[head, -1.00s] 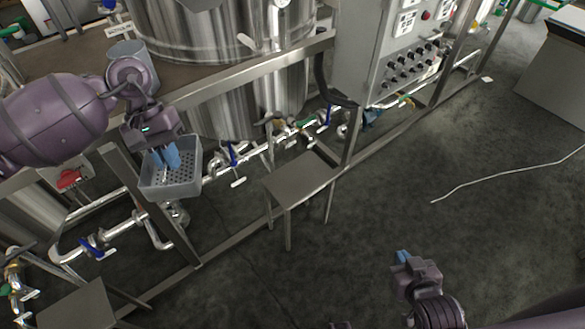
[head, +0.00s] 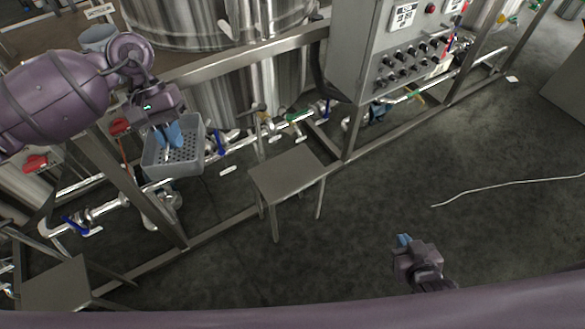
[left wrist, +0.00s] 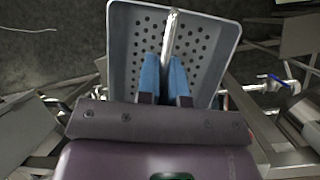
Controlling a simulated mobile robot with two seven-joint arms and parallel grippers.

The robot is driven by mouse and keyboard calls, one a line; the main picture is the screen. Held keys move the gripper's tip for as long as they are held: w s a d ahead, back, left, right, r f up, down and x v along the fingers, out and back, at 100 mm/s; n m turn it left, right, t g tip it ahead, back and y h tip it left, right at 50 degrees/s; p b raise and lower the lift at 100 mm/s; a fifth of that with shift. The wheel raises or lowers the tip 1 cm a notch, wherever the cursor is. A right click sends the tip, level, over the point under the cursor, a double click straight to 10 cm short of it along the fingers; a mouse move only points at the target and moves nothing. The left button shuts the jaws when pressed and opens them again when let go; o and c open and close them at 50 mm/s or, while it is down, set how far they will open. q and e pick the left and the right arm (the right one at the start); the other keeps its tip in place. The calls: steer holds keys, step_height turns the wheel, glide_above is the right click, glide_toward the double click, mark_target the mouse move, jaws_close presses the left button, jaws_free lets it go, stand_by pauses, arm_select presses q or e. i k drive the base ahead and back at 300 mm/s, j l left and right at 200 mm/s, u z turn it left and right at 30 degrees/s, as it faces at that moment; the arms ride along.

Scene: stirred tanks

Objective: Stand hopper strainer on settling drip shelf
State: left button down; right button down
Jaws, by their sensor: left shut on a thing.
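The hopper strainer (head: 188,157) is a grey, square, open-topped basket with a perforated bottom and a metal bar across its middle. My left gripper (head: 170,137) is shut on that bar and holds the strainer in the air, left of centre. The left wrist view shows the blue fingers (left wrist: 165,78) on the bar and the strainer (left wrist: 207,48) beyond them. Two low steel shelves are in view: one (head: 287,172) near the centre, empty, and one (head: 62,286) at the lower left. I cannot tell which is the settling drip shelf. My right gripper (head: 404,240) is low right, its opening unclear.
Large steel tanks (head: 215,20) stand behind a metal frame with pipes and blue-handled valves. A grey control box (head: 400,60) is at upper right. A grey cup-like vessel (head: 98,38) stands behind my left arm. A pale hose (head: 500,187) lies on open floor at right.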

mark_target(280, 180)
steer(key=i+l+u, duration=0.2)
steer(key=l, duration=0.65)
steer(key=l+u, duration=0.2)
steer(key=l, duration=0.65)
